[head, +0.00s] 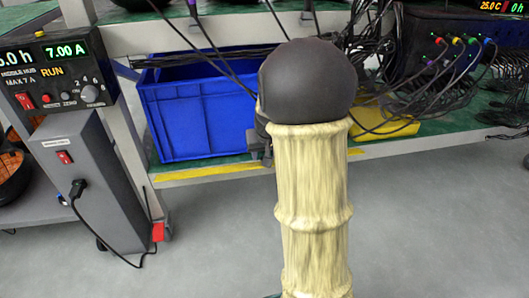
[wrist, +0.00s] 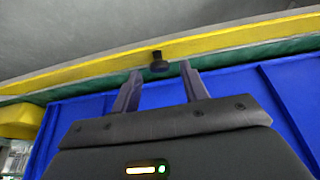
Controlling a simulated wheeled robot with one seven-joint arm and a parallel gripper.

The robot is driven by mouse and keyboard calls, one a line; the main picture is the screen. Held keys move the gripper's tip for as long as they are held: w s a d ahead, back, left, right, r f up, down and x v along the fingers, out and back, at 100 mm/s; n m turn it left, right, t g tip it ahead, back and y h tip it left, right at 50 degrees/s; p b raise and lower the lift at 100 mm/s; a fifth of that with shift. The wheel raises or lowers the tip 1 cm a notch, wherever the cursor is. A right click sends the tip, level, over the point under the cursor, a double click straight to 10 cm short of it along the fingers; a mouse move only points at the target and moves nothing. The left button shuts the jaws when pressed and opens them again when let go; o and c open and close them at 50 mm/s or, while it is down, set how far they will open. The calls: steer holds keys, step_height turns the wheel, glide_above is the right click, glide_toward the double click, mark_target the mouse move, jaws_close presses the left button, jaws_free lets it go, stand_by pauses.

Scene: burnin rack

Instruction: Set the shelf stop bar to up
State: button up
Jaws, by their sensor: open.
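My gripper (wrist: 160,72) is open in the wrist view, with its two dark fingers spread apart and nothing held. A small black knob-like part (wrist: 157,62) shows between and just beyond the fingertips, against the yellow shelf edge (wrist: 90,70). I cannot tell whether the fingers touch it. Which part is the stop bar, and its position, is not clear; the yellow strip (head: 215,171) runs along the lower shelf front in the head view. There my forearm hides most of my gripper and part of that strip.
A blue crate (head: 195,113) stands on the green lower shelf behind my gripper. Black cables (head: 400,110) hang at the right. A grey power unit (head: 85,180) with a plugged cord stands at the left. The grey floor in front is clear.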

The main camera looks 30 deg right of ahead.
steer(key=p+v, duration=1)
steer(key=v, duration=0.6)
steer(key=shift+s+r, duration=0.2)
steer(key=shift+a, duration=0.1)
steer(key=s+a+r+n+p, duration=0.1)
steer(key=s+a+r+p, duration=0.3)
steer(key=s+a+p, duration=0.2)
steer(key=s+a+r+n+g+y+p, duration=0.1)
steer(key=s+a+r+n+p, duration=0.1)
steer(key=s+a+r+p, duration=0.2)
steer(key=s+a+p, duration=0.1)
steer(key=a+p, duration=0.2)
steer(key=p, duration=0.3)
steer(key=shift+s+r+g+p, duration=0.25)
steer(key=shift+s+g+p, duration=0.05)
steer(key=shift+s+p, duration=0.1)
steer(key=shift+a+f, duration=0.1)
steer(key=shift+c, duration=0.8)
steer(key=shift+w, duration=0.15)
